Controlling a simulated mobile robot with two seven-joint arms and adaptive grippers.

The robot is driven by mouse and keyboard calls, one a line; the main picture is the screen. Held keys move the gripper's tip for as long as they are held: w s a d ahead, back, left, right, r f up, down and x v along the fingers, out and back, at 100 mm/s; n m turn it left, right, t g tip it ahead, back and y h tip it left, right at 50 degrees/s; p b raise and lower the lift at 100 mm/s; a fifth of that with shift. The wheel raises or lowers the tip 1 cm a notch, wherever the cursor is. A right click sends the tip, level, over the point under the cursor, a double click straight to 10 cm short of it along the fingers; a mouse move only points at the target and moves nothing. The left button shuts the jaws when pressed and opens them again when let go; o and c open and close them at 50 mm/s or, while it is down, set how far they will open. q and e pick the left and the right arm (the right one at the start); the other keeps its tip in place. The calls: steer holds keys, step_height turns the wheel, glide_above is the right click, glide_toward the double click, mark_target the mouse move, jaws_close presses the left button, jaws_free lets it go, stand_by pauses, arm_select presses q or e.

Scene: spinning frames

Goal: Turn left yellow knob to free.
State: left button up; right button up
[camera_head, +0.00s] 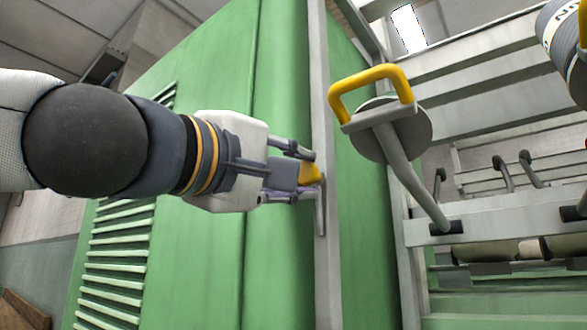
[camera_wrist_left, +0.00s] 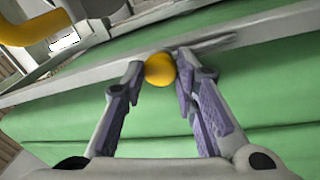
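The yellow knob (camera_head: 309,174) sits on the grey upright post (camera_head: 326,262) at the edge of the green cabinet. It shows as a round yellow end in the left wrist view (camera_wrist_left: 160,69). My left gripper (camera_head: 300,172) reaches in from the left, its fingertips on either side of the knob. In the left wrist view my left gripper (camera_wrist_left: 161,62) has one fingertip close on each side of the knob; I cannot tell whether they press on it. Part of the knob is hidden by the fingers. My right gripper is not in view.
A large yellow handle (camera_head: 370,82) on a grey disc and lever stands to the right of the post. The green cabinet (camera_head: 215,265) fills the area behind my left arm. Grey machine rails (camera_head: 480,218) and rollers lie further right.

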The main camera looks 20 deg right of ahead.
arm_select(q)
steer(key=shift+o, duration=0.8)
steer(key=shift+w+d+r, duration=0.1)
steer(key=shift+w, duration=0.1)
steer(key=v, duration=1.2)
